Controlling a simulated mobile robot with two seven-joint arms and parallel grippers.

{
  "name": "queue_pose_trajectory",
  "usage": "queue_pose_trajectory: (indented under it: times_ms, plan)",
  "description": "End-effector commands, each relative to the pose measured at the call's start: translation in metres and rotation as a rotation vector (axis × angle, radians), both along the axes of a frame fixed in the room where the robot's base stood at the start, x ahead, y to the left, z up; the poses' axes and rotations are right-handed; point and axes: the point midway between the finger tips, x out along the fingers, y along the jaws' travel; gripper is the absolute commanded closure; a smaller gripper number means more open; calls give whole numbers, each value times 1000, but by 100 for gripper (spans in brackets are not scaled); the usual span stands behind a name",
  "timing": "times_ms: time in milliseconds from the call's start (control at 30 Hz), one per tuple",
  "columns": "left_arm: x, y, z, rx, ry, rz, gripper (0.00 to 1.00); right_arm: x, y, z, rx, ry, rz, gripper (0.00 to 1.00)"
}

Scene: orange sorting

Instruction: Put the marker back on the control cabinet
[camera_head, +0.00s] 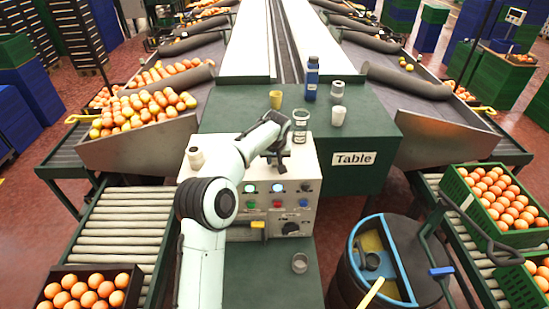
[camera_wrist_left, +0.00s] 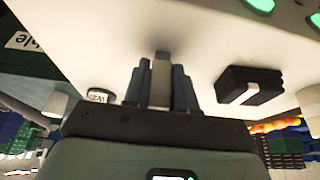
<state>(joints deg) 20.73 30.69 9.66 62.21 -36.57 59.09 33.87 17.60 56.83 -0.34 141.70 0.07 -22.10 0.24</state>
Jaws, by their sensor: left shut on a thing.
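The control cabinet (camera_head: 308,160) is a cream box with lit buttons and knobs, standing at the front of the green table. My left gripper (camera_head: 278,152) is over the cabinet's top, near its back edge, at the end of the pale arm. In the left wrist view, its fingers (camera_wrist_left: 160,88) are shut on a slim light-grey piece, which I take for the marker (camera_wrist_left: 160,75). The cabinet's pale surface (camera_wrist_left: 205,45) lies just past its tip; I cannot tell whether they touch. In the head view I cannot make out the marker. My right gripper is not in view.
A clear jar (camera_head: 300,125) stands close beside my left gripper. Behind are a yellow cup (camera_head: 276,99), a blue bottle (camera_head: 311,80) and a white cup (camera_head: 338,115). A pale cylinder (camera_head: 196,157) stands at the cabinet's left. A blue-rimmed bin (camera_head: 352,243) stands at front right.

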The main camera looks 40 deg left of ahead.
Motion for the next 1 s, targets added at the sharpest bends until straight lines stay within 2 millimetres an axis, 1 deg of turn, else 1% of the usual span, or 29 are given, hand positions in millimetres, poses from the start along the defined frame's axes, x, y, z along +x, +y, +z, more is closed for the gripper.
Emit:
queue_pose_trajectory:
  times_ms: [367,400,467,500,700,767,800,1000]
  plan:
    - [0,0,-4,0,0,0,100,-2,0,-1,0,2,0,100]
    - [0,0,-4,0,0,0,71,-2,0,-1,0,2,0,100]
    - [0,0,-4,0,0,0,51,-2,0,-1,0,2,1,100]
    - [0,0,-4,0,0,0,44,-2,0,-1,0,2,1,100]
    - [0,0,-4,0,0,0,44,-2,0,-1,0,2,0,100]
    - [0,0,-4,0,0,0,25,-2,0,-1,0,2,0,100]
    - [0,0,-4,0,0,0,23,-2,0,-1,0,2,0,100]
    - [0,0,-4,0,0,0,23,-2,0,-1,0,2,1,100]
